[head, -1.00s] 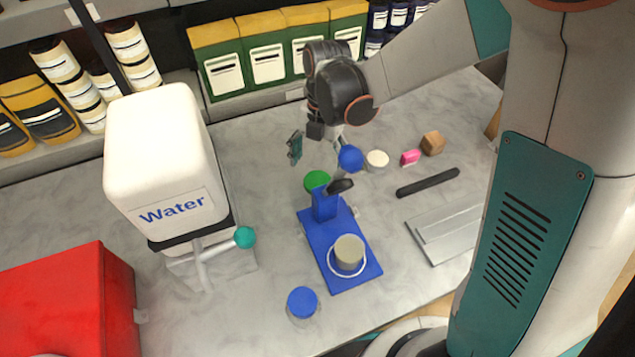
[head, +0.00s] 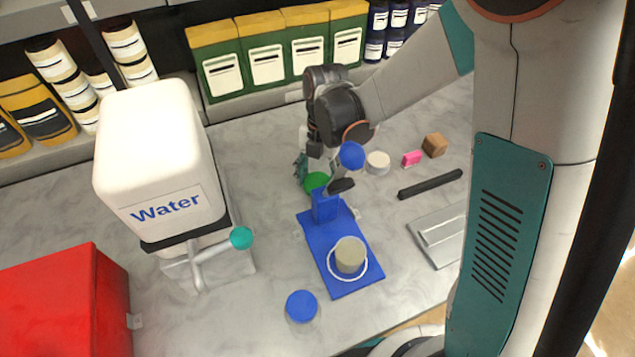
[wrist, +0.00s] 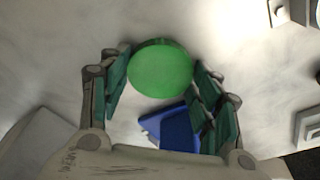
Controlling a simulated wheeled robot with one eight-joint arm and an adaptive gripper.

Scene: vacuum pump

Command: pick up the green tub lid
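The green tub lid (head: 315,182) lies at the back end of the blue pump stand, partly hidden behind the pump and my gripper in the head view. In the wrist view the round green lid (wrist: 161,70) sits between the tips of my gripper (wrist: 158,82). The teal fingers are spread wide on both sides of it, with a small gap showing at the left. My gripper (head: 318,165) also shows in the head view, low over the lid. It is open and holds nothing.
The water tank (head: 155,160) stands left.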

